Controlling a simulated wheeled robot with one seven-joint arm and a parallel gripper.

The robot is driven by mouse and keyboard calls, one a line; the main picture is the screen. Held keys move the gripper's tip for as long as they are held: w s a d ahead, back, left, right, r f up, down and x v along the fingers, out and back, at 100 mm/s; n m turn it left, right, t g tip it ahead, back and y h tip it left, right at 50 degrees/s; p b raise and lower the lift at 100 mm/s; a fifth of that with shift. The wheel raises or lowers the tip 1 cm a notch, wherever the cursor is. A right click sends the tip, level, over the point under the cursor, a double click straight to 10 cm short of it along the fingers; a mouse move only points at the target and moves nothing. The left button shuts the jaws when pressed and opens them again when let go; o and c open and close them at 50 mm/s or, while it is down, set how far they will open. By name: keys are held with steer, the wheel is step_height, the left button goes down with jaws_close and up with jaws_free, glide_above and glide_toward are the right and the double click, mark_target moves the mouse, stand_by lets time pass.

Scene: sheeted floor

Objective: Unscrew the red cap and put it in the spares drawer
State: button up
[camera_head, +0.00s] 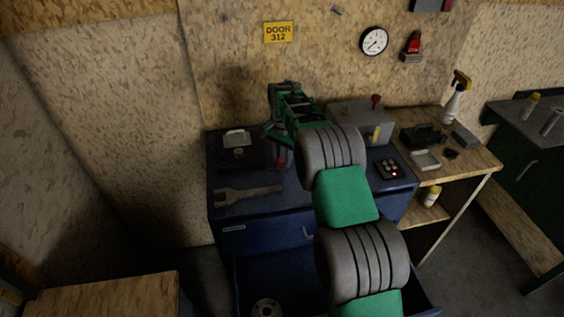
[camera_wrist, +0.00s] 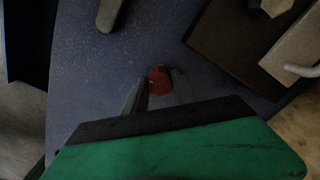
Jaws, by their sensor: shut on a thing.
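A small round red cap (camera_wrist: 159,80) shows in the wrist view between the two dark fingers of my gripper (camera_wrist: 158,88), which is shut on it. In the head view a bit of the red cap (camera_head: 282,161) shows below my gripper (camera_head: 281,150), over the blue bench top. What is under the cap is hidden, so I cannot tell whether it is on a thread or free. An open blue drawer (camera_head: 245,270) shows at the bottom of the head view, with a round pale part (camera_head: 266,308) in it; my arm covers its right side. I cannot read its label.
A wrench-shaped tool (camera_head: 248,194) lies at the bench front. A dark tray-like block (camera_head: 238,153) is at the left. A grey box with a red knob (camera_head: 375,101) stands behind my arm, and a button box (camera_head: 390,168) is right of it. A wooden table (camera_head: 478,155) adjoins.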

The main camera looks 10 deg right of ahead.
mark_target(282, 159)
steer(key=shift+r, duration=0.1)
jaws_close()
steer(key=shift+r+p, duration=1.45)
steer(key=shift+r, duration=1)
steer(key=shift+r+p, duration=1.3)
steer(key=shift+r, duration=0.7)
steer(key=s+r+n+b, duration=0.1)
steer(key=s+r+n, duration=0.1)
steer(key=s, duration=0.6)
steer(key=s+r+n+b, duration=0.1)
steer(key=s+n, duration=0.3)
steer(key=s, duration=0.4)
steer(key=s+r+n+b, duration=0.1)
steer(key=s+r+n, duration=0.1)
steer(key=s, duration=0.6)
steer(key=shift+s+r+n, duration=0.15)
steer(key=shift+r+n, duration=0.15)
steer(key=shift+n, duration=0.5)
